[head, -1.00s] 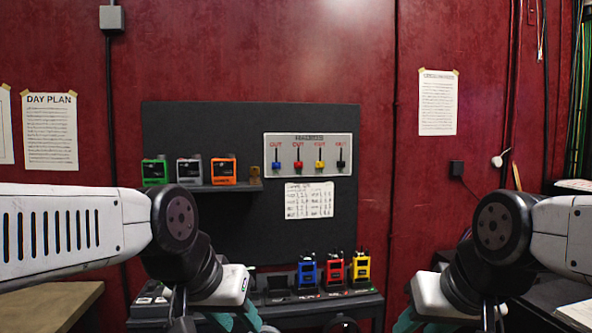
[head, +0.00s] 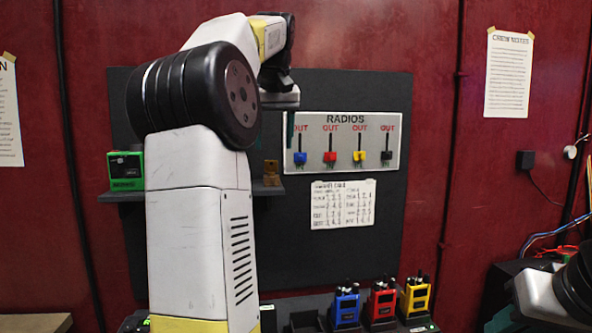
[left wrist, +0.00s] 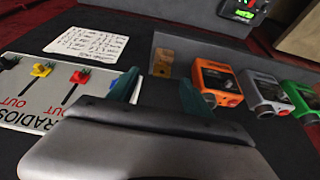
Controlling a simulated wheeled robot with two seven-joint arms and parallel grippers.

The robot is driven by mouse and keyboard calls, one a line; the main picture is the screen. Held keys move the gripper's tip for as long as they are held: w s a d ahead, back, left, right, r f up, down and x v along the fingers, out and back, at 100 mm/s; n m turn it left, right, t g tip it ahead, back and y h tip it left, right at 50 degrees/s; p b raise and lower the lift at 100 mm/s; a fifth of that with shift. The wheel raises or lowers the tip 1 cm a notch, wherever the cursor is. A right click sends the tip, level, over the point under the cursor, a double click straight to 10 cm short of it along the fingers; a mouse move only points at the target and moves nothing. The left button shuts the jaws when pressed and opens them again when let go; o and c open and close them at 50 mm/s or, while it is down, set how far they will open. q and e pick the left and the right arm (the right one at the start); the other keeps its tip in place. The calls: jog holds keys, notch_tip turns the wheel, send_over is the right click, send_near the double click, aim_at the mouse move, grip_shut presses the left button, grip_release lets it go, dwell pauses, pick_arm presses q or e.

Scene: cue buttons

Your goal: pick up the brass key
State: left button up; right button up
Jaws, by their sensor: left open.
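A small brass-coloured piece (head: 271,172) sits at the right end of the dark shelf; it is too small to tell if it is the key. It also shows in the left wrist view (left wrist: 163,63), beyond and between my fingertips. My left gripper (head: 290,128) is raised in front of the board, above and right of the piece in the head view. In the left wrist view its teal fingers (left wrist: 158,90) are apart with nothing between them. My right gripper (head: 500,320) is mostly cut off at the lower right, its jaws unclear.
On the shelf are a green device (head: 127,170) and, in the left wrist view, orange (left wrist: 217,82) and grey (left wrist: 262,90) ones. A white RADIOS panel (head: 345,125) with coloured plugs is beside my left gripper. Blue (head: 346,307), red (head: 381,303) and yellow (head: 415,297) radios stand below.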

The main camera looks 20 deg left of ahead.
aim_at(271, 161)
pick_arm(q)
jog(key=shift+n, duration=0.3)
jog(key=x, duration=0.5)
jog(key=w+a+x, duration=0.1)
jog(key=x, duration=0.1)
jog(key=shift+a, duration=0.15)
jog(key=shift+c, duration=0.2)
grip_shut()
